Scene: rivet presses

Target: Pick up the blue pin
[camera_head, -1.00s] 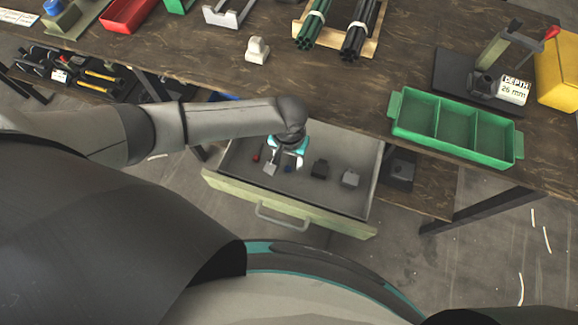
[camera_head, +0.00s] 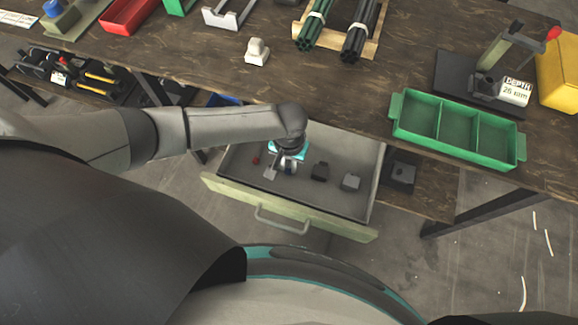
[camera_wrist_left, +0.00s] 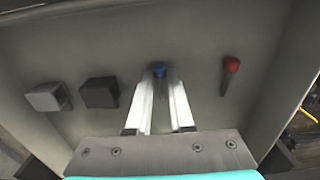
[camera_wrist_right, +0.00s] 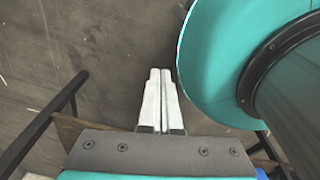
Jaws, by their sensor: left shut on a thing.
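The blue pin (camera_wrist_left: 159,69) stands in the open drawer (camera_head: 235,191), its round blue head showing between the fingertips in the left wrist view. My left gripper (camera_wrist_left: 160,84) is shut on the blue pin, down inside the drawer. In the head view my left gripper (camera_head: 280,170) is small, and my own wrist partly covers it and the pin. My right gripper (camera_wrist_right: 160,72) has its fingers together with nothing between them, clear of the drawer in its wrist view.
In the drawer, a red-headed pin (camera_wrist_left: 231,66) lies to one side, and a dark block (camera_head: 319,171) and grey block (camera_head: 351,181) to the other. A green three-part tray (camera_head: 460,132), a depth-marked press (camera_head: 495,82) and a yellow bin (camera_head: 560,75) are on the bench.

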